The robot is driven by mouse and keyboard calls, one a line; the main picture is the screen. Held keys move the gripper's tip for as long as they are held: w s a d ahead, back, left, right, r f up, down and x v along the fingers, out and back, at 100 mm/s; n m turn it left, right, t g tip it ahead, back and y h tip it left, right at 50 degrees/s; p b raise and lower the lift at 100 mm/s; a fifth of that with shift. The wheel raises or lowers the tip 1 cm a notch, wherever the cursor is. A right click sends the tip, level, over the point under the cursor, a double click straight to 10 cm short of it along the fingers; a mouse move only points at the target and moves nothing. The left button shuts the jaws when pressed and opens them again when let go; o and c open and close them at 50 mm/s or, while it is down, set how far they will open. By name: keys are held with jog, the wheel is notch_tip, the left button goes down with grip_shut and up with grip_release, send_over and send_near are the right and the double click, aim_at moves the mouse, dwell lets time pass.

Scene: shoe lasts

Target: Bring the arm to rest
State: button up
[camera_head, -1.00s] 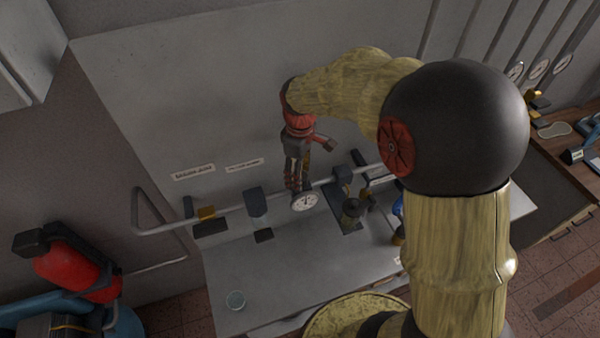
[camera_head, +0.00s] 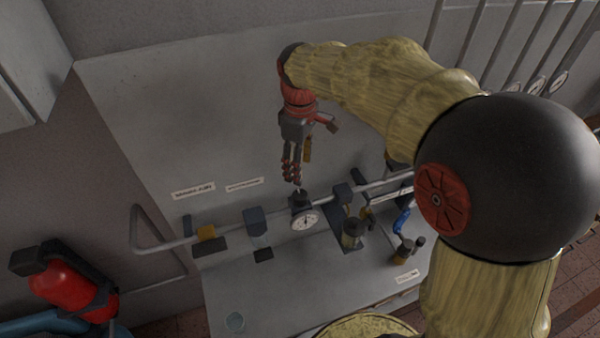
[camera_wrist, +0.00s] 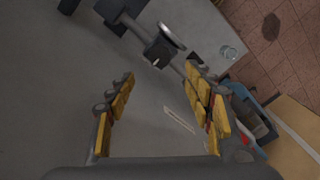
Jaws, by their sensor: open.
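My gripper (camera_head: 296,172) hangs in front of the grey back panel (camera_head: 200,125), above the rail with the round gauge (camera_head: 305,220). In the wrist view my gripper (camera_wrist: 158,95) shows its yellow-padded fingers spread apart with nothing between them. The gauge on its dark clamp (camera_wrist: 163,50) shows beyond the fingertips there. In the head view the fingertips are close above the gauge's clamp; whether they touch it I cannot tell.
A metal rail (camera_head: 225,228) crosses the panel and carries several dark clamps. A dark stand (camera_head: 353,232) and a small bottle (camera_head: 404,252) are right of the gauge. A red cylinder (camera_head: 62,285) is at far left.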

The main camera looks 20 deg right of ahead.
jog(key=shift+r, duration=0.15)
dwell(0.5)
jog(key=s+f+m+t+b, duration=0.5)
jog(key=s+f+m+b, duration=0.4)
jog(key=s+f+b, duration=1.1)
jog(key=b, duration=0.5)
jog(key=shift+s+a+t, duration=0.2)
jog(key=shift+s+t, duration=0.1)
jog(key=shift+s, duration=0.1)
jog(key=shift+o, duration=0.2)
jog(key=shift+r, duration=0.1)
dwell(1.4)
